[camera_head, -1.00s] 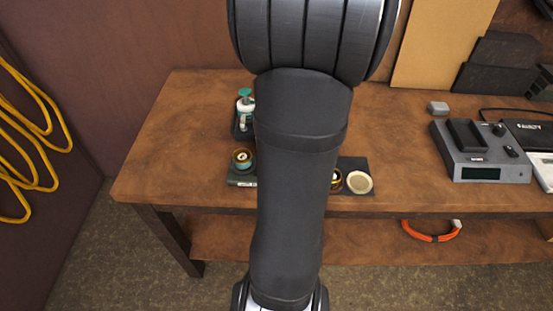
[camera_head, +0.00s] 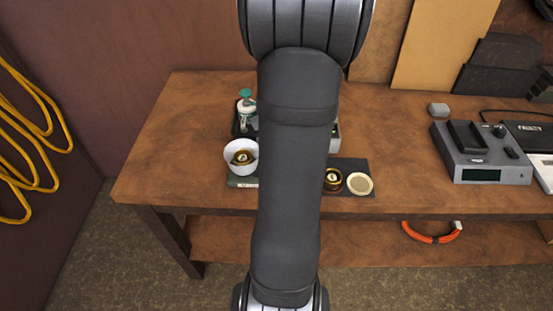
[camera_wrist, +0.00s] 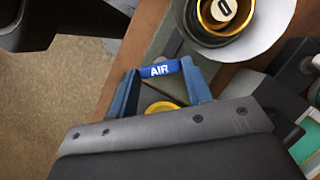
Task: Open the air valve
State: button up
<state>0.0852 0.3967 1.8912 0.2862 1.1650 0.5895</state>
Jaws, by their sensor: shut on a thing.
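The blue air valve handle (camera_wrist: 159,70), marked "AIR" in white, shows in the wrist view between the two blue-grey fingers of my gripper (camera_wrist: 160,73). My gripper is shut on it. A yellow round part (camera_wrist: 161,107) shows partly behind the handle, between the fingers. In the head view my dark arm hides the gripper and the handle.
Right of my arm are another brass fitting (camera_head: 333,180) and a cream disc (camera_head: 360,184). A green-topped bottle (camera_head: 246,105) stands behind.

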jog(key=n, duration=0.2)
jog(key=n+h, duration=0.1)
jog(key=n+g, duration=0.1)
jog(key=n, duration=0.1)
jog(key=shift+w+a+n+h, duration=0.15)
jog(key=shift+a+n+h, duration=0.15)
jog(key=shift+h, duration=0.1)
jog(key=shift+a+n+h, duration=0.1)
jog(key=shift+n+h, duration=0.7)
jog(key=shift+n, duration=1.1)
jog(key=o, duration=1)
jog(key=v, duration=1.7)
jog(key=shift+w+r, duration=0.1)
jog(key=shift+w, duration=0.2)
jog(key=shift+r, duration=0.2)
